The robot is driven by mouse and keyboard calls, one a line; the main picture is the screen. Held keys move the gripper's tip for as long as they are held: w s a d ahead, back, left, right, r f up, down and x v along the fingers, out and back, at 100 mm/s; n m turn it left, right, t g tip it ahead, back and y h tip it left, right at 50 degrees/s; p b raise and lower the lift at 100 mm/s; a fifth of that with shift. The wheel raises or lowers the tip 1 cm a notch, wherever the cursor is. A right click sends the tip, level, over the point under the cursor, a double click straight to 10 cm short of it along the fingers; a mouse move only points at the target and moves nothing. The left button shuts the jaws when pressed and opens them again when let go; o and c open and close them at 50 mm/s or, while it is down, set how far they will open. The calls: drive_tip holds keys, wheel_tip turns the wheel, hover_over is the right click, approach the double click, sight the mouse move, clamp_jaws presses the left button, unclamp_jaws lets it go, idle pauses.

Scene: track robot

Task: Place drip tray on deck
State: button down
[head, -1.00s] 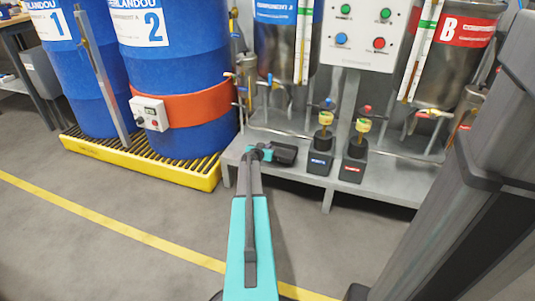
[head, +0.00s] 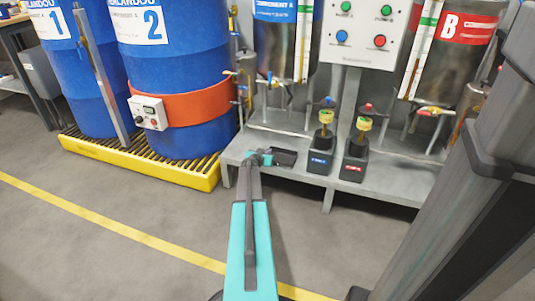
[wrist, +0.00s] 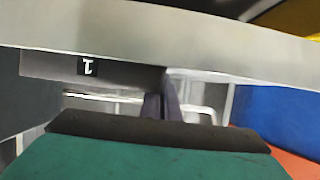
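The drip tray (head: 284,158) is a small, dark, shallow tray at the left end of the grey deck (head: 232,160), left of the black blocks. It looks about level and at the deck surface; full contact cannot be made out. My gripper (head: 262,158) is at the tray's left end. In the wrist view, a dark side with a white mark, apparently the tray (wrist: 120,68), lies along the pale deck edge (wrist: 150,40). The narrow dark fingers (wrist: 162,106) are close together at the tray's end and appear shut on it. The exact contact is partly hidden.
Two black blocks with yellow-topped fittings (head: 321,150) (head: 356,152) stand just right of the tray. Pipes and valves (head: 285,130) run behind it. A blue drum (head: 190,60) on a yellow pallet (head: 150,168) stands left. The floor in front is clear.

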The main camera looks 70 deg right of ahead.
drive_tip(key=c, duration=2)
unclamp_jaws()
drive_tip(key=shift+r+p, duration=0.2)
drive_tip(key=shift+p, duration=0.15)
drive_tip(key=shift+p+v, duration=0.7)
drive_tip(key=shift+v, duration=5.3)
drive_tip(key=shift+w+f, duration=0.1)
drive_tip(key=shift+f, duration=0.05)
